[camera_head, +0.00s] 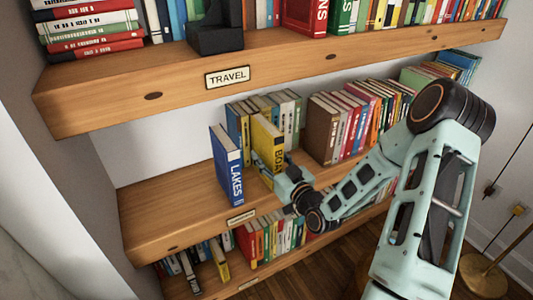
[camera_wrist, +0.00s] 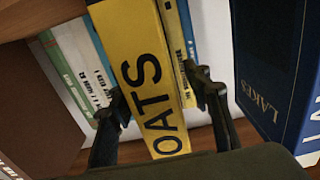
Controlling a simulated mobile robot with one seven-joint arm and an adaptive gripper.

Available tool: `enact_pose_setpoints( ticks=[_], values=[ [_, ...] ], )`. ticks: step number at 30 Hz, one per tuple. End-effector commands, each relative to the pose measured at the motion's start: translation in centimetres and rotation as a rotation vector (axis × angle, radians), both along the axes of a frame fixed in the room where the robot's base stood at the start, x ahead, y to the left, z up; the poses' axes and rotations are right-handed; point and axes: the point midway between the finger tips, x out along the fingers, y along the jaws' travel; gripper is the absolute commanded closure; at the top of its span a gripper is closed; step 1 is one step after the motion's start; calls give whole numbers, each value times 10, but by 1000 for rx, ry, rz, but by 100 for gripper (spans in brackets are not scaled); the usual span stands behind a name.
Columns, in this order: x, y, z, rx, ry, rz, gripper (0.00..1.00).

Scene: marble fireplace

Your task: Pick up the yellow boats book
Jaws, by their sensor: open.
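The yellow boats book (camera_head: 267,143) stands upright on the middle shelf, with its spine facing out and dark letters on it. In the wrist view its spine (camera_wrist: 150,65) fills the middle and reads "OATS"; the first letter is cut off or hidden. My gripper (camera_head: 290,182) is at the front of this book, low on its spine. In the wrist view the open fingers of my gripper (camera_wrist: 160,105) stand on either side of the spine. I cannot tell whether they touch it.
A blue "LAKES" book (camera_head: 228,168) stands apart to the left; it is also close in the wrist view (camera_wrist: 268,65). Other books (camera_head: 290,115) stand behind the yellow one. A brown book (camera_head: 322,130) and several more stand to the right. The "TRAVEL" shelf (camera_head: 300,58) hangs above.

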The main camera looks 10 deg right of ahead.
Motion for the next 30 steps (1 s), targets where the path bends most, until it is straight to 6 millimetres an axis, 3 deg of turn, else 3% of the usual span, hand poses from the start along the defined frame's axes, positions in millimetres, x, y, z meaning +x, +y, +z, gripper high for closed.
enact_pose_setpoints(
  ticks=[4,16,30],
  values=[
    [0,0,0,0,0,0,56],
    [-1,0,0,0,0,0,100],
    [0,0,3,0,-5,0,100]
  ],
)
